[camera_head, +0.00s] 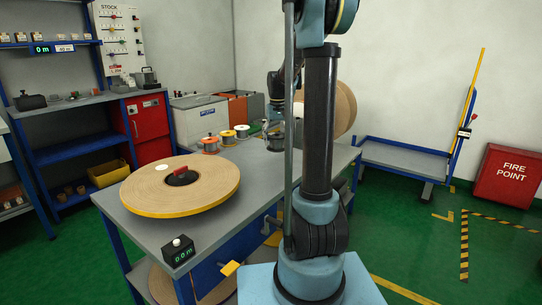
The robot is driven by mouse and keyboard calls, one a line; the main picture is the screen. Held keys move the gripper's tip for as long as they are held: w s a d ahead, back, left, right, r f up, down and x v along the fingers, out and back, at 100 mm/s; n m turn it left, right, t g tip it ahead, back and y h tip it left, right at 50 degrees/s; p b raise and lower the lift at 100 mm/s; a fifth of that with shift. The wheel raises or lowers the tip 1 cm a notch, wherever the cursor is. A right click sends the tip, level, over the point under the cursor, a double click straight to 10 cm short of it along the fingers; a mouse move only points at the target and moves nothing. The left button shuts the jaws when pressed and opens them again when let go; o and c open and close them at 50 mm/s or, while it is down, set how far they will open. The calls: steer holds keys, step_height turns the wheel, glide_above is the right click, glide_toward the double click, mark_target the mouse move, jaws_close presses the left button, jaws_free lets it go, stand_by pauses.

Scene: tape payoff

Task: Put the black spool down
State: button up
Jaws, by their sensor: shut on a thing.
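My gripper (274,121) points down over the far part of the grey workbench (130,218), small and partly hidden behind my own arm. It is shut on a dark spool, which I take to be the black spool (275,141). The spool is at or just above the bench top; I cannot tell whether it touches. To its left stands a row of small spools: an orange one (210,145), a yellow one (228,138) and a pale one (242,132).
A large tan tape reel (205,185) lies flat on the near bench, beside a small counter box (178,250). Another big reel (346,108) stands upright behind my arm. Grey and orange bins (200,117) stand behind the bench. A blue trolley (400,157) is at right.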

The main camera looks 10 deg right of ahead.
steer(key=shift+f, duration=3.2)
steer(key=shift+f, duration=0.1)
steer(key=o, duration=1.4)
